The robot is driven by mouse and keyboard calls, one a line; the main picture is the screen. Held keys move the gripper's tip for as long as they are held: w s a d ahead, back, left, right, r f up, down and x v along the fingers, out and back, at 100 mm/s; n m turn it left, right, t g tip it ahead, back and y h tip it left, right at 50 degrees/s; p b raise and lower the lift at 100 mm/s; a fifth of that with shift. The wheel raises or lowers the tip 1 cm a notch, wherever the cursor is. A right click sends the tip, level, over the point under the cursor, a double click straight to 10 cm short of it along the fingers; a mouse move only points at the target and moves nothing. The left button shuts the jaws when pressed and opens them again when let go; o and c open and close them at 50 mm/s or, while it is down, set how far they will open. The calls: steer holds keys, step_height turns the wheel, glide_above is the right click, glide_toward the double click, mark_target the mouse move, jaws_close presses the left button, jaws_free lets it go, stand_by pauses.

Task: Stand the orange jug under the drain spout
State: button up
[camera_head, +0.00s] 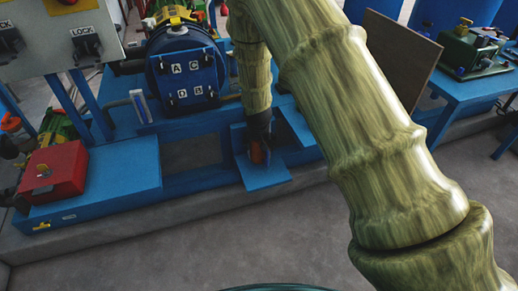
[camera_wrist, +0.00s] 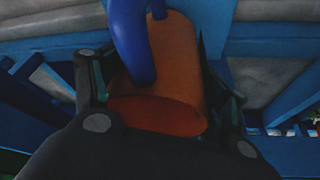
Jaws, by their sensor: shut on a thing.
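The orange jug (camera_wrist: 178,65) is between the two dark fingers of my gripper (camera_wrist: 160,92) in the wrist view, and the gripper is shut on it. A blue curved pipe (camera_wrist: 130,40), which looks like the drain spout, comes down from the top and passes in front of the jug's side; I cannot tell whether its end is over the jug's mouth. In the head view, the jug (camera_head: 257,154) shows as a small orange patch below my gripper (camera_head: 260,135), at the blue plate (camera_head: 265,178). Whether its base touches the plate is hidden.
The round blue autoclave door (camera_head: 186,75) with lettered marks stands left of my gripper. A red box (camera_head: 53,170) sits on the blue frame (camera_head: 110,187) at the left. A brown board (camera_head: 393,55) and a blue table (camera_head: 470,88) are at the right. Grey floor lies in front.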

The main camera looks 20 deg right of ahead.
steer(key=shift+f+b, duration=0.75)
steer(key=shift+f, duration=0.45)
steer(key=shift+f, duration=0.1)
steer(key=o, duration=1.5)
